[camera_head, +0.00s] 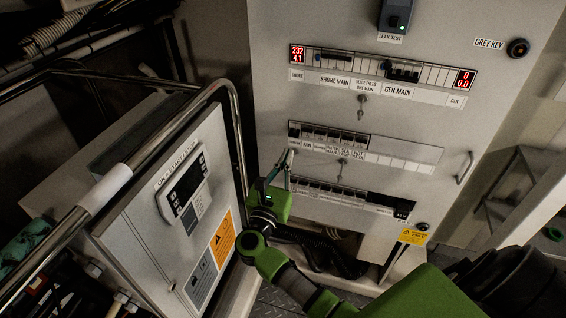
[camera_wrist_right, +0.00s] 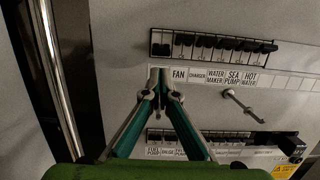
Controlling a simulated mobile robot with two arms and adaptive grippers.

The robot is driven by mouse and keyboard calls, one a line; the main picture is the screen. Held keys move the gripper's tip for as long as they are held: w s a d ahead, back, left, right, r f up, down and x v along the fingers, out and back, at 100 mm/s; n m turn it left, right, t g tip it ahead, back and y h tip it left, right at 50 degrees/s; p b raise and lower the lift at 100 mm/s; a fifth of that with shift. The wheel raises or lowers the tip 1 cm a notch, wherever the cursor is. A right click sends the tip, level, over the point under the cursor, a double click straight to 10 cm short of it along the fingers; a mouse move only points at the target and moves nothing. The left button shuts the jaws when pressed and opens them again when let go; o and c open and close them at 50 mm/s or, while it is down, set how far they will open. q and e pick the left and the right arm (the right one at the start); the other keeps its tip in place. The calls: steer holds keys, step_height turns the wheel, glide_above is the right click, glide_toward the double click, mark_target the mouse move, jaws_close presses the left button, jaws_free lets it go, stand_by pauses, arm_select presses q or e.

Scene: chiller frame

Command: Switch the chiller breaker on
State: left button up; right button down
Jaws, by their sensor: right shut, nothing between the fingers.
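The middle breaker row (camera_head: 330,135) is on the pale panel. In the right wrist view, its leftmost breaker (camera_wrist_right: 160,49) has its lever lower than the levers to its right. The label under that breaker is mostly hidden by my fingertips, so I cannot read whether it is the chiller breaker. The label beside it reads FAN (camera_wrist_right: 178,74). My right gripper (camera_head: 288,154) is shut and empty, pointing up at the left end of this row; its fingertips (camera_wrist_right: 160,74) appear just below the leftmost breaker. I cannot tell if they touch the panel. My left gripper is not in view.
A key-like handle (camera_wrist_right: 240,102) sticks out of the panel right of my fingers. A lower breaker row (camera_head: 340,193) lies below. A metal rail (camera_head: 238,130) and a grey control box (camera_head: 165,220) stand close on the left. The upper row (camera_head: 385,68) has red displays.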

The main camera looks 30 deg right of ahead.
mark_target(294, 135)
steer(key=p+x, duration=0.1)
steer(key=x, duration=0.3)
steer(key=shift+w+d, duration=0.3)
steer(key=shift+r, duration=0.15)
